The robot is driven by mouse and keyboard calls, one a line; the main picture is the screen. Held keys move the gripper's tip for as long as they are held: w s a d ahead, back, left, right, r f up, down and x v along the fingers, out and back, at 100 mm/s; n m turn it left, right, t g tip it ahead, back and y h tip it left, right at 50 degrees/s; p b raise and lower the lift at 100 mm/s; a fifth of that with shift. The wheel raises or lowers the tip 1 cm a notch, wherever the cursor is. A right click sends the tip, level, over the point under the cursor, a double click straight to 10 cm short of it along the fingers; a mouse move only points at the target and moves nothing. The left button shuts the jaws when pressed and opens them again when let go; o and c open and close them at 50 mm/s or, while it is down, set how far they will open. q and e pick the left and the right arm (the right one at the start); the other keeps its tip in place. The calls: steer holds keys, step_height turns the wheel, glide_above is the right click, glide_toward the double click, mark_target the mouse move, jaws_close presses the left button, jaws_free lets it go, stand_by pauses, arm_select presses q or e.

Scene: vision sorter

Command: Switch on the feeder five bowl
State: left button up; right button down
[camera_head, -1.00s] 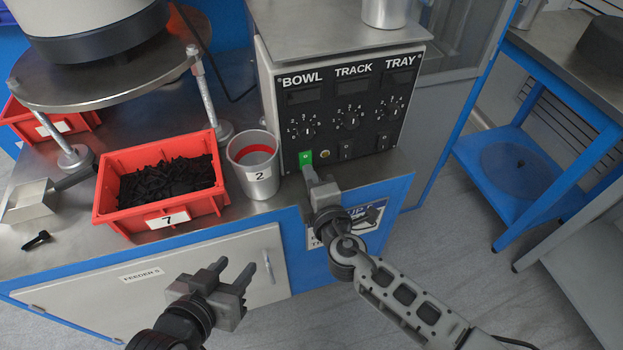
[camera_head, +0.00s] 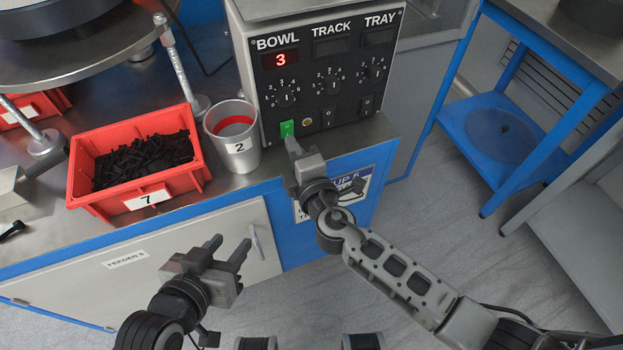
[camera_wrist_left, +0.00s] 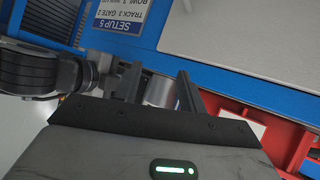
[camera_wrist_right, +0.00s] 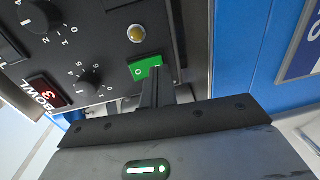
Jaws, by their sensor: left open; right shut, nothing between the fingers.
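The control box (camera_head: 318,100) has BOWL, TRACK and TRAY columns. The bowl display (camera_head: 281,59) is lit with a red 3; the track and tray displays are dark. The green bowl switch (camera_head: 287,128) sits below the bowl dial (camera_head: 286,97); it also shows in the right wrist view (camera_wrist_right: 145,68). My right gripper (camera_head: 291,145) is shut and empty, its fingertips right at the green switch; I cannot tell whether they touch. My left gripper (camera_head: 229,249) is open and empty in front of the cabinet door labelled FEEDER 5 (camera_head: 150,255).
A red bin (camera_head: 145,197) marked 7 with black parts and a metal cup (camera_head: 233,140) marked 2 stand left of the box. The feeder bowl (camera_head: 75,35) is behind them. A blue-framed table (camera_head: 500,130) is at the right, with open floor before it.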

arm_select(q)
steer(key=b, duration=0.2)
steer(key=shift+s+d+f+b, duration=0.25)
steer(key=shift+f+b, duration=0.05)
steer(key=shift+f, duration=0.05)
arm_select(e)
steer(key=f+v, duration=0.2)
steer(key=v, duration=1.1)
steer(key=shift+f, duration=0.4)
arm_select(q)
steer(key=shift+f, duration=0.1)
arm_select(e)
steer(key=shift+d, duration=0.1)
arm_select(q)
steer(key=shift+s, duration=0.1)
arm_select(e)
steer(key=shift+d, duration=0.1)
